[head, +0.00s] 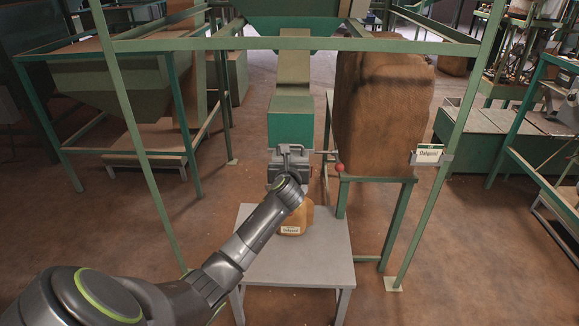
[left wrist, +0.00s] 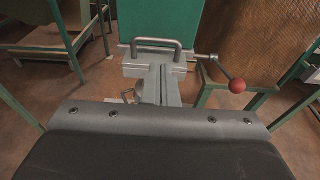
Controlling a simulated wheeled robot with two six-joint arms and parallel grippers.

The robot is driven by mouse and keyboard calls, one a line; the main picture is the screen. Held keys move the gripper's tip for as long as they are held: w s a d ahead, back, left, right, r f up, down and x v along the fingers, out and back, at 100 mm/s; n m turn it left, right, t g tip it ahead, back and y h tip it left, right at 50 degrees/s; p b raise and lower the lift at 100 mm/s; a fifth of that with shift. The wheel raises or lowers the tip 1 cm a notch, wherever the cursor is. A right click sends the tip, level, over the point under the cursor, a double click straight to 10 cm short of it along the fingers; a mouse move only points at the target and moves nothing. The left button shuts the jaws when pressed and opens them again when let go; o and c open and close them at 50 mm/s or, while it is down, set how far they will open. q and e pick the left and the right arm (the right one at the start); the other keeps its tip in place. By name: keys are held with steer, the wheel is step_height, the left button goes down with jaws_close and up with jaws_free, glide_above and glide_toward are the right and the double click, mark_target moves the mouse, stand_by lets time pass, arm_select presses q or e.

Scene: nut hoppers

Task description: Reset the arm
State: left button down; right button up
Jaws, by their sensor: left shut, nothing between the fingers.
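My left gripper (head: 289,177) is in front of the grey metal outlet fitting below the green hopper chute, above the small table. In the left wrist view its fingers (left wrist: 163,84) are shut and empty, pointing at the fitting. The fitting has a bar handle (left wrist: 157,44) on top, and a lever with a red ball knob (left wrist: 237,86) sticks out to its right; the knob (head: 339,168) also shows in the head view. I cannot tell whether the fingertips touch the fitting. My right gripper is not in view.
A small tan bag (head: 297,222) with a label stands on the grey table (head: 262,262), partly hidden by my left arm. A green frame (head: 128,125) surrounds the hopper. A large brown sack (head: 383,115) stands at the right, near a label plate (head: 428,155). Bare floor lies around the table.

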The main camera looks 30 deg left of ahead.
arm_select(q)
steer(key=shift+v, duration=1.65)
steer(key=s+f+n+g+h, duration=0.1)
steer(key=s+f+n+g, duration=0.15)
steer(key=f, duration=0.75)
steer(key=s+f+n+g+h, duration=0.1)
steer(key=s+f+n+h, duration=0.15)
steer(key=f, duration=0.75)
steer(key=s+d+f+n+g+h, duration=0.1)
steer(key=s+d+f+n+g, duration=0.2)
steer(key=s+f+n, duration=1.05)
steer(key=s+d+f+n+g+h, duration=0.1)
steer(key=s+f+n, duration=0.3)
steer(key=s, duration=0.9)
steer(key=s+d+f+n+g+h, duration=0.1)
steer(key=s+d+f+n+g, duration=0.1)
steer(key=s+f, duration=0.9)
steer(key=s+d+f+n+g+h, duration=0.1)
steer(key=s+d+f+n, duration=0.4)
steer(key=s, duration=1)
step_height(320, 180, down, 3)
steer(key=shift+s+d+r+n+g, duration=0.1)
steer(key=shift+s+d+n+g, duration=0.2)
steer(key=shift+g, duration=0.55)
